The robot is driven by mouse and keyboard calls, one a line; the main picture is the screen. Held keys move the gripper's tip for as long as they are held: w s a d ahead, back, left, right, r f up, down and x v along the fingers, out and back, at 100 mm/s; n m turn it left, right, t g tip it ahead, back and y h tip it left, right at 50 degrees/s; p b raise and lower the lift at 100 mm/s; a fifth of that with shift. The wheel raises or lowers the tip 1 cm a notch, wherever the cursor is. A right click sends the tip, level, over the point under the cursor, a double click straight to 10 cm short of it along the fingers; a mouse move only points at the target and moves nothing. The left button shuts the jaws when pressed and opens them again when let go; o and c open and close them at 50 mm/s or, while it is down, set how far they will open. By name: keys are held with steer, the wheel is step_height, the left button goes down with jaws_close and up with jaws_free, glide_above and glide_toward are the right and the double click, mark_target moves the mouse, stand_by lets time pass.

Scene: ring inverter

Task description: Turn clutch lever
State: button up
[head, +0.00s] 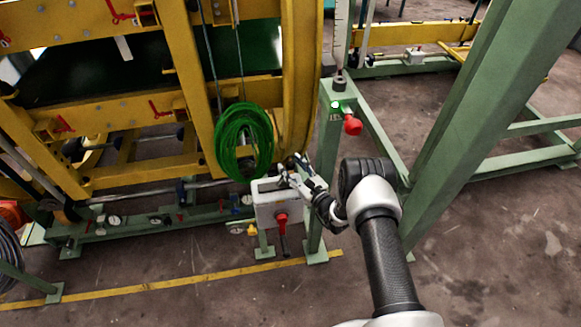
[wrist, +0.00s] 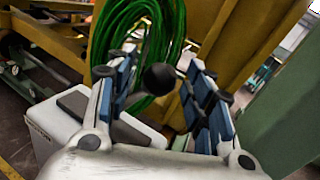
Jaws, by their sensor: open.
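A black ball knob (wrist: 159,78), which looks like the end of the clutch lever, shows between my open fingers in the wrist view. I cannot tell whether a finger touches it. My gripper (head: 292,172) is at the top of a light grey box (head: 268,212) in the head view, and my fingers hide most of the lever there. In the wrist view my gripper (wrist: 158,68) has its blue-padded fingers apart, with the box (wrist: 60,125) below and to the left.
A red knob with a dark handle (head: 282,219) is on the box front. A coil of green cable (head: 243,141) hangs just behind. A yellow frame (head: 301,80) rises behind. A green post with a red button (head: 352,125) stands to the right.

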steer(key=shift+w+a, duration=0.4)
steer(key=shift+w, duration=0.1)
steer(key=shift+c, duration=0.6)
jaws_close()
